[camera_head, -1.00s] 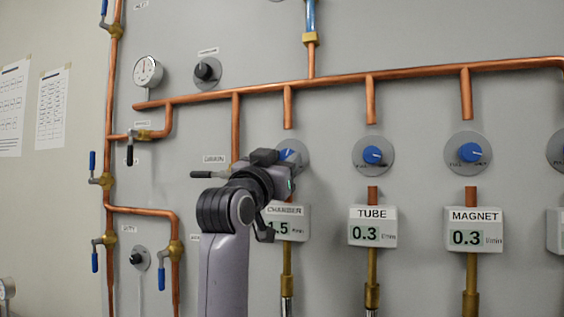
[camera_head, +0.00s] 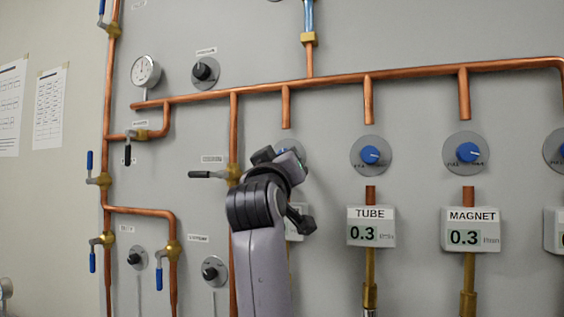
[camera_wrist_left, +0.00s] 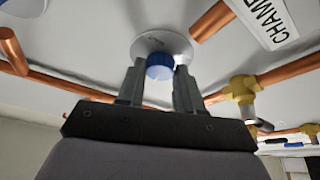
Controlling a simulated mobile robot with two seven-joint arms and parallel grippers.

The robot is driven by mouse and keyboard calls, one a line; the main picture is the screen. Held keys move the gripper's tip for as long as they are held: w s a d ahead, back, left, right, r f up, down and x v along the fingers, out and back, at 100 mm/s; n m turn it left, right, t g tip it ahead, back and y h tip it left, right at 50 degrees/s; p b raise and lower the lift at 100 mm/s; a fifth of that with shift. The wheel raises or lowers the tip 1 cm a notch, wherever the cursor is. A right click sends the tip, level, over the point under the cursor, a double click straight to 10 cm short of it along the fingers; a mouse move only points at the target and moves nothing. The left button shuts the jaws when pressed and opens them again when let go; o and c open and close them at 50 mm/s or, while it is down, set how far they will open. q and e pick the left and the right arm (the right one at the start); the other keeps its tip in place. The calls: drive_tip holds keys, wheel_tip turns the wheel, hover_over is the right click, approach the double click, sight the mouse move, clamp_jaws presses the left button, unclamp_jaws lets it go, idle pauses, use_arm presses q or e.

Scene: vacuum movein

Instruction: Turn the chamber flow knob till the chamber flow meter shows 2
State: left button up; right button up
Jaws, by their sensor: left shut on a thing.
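The blue chamber flow knob (camera_wrist_left: 159,72) sits on its round grey plate (camera_wrist_left: 163,42) in the left wrist view. My left gripper (camera_wrist_left: 160,66) has one finger on each side of the knob and is shut on it. In the head view my left gripper (camera_head: 293,160) covers the knob, and only a part of the plate shows. The chamber flow meter (camera_head: 296,228) is almost wholly hidden behind my left arm, so its reading cannot be seen. Its label (camera_wrist_left: 268,20) shows in part in the left wrist view. My right gripper is not in view.
The tube meter (camera_head: 371,227) and magnet meter (camera_head: 472,229) both read 0.3, with blue knobs (camera_head: 370,155) (camera_head: 467,152) above them. Copper pipes (camera_head: 330,82) run across the panel. A black-handled valve (camera_head: 207,174) lies left of my gripper.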

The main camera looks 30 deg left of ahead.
use_arm(q)
drive_tip(key=shift+n+g+y, duration=0.3)
drive_tip(key=shift+n+y, duration=0.2)
drive_tip(key=shift+n, duration=0.3)
drive_tip(key=o, duration=1)
drive_tip(key=shift+o, duration=0.2)
drive_tip(key=shift+s, duration=0.1)
drive_tip(key=b+v, duration=0.2)
drive_tip(key=v, duration=0.5)
drive_tip(key=shift+b, duration=0.3)
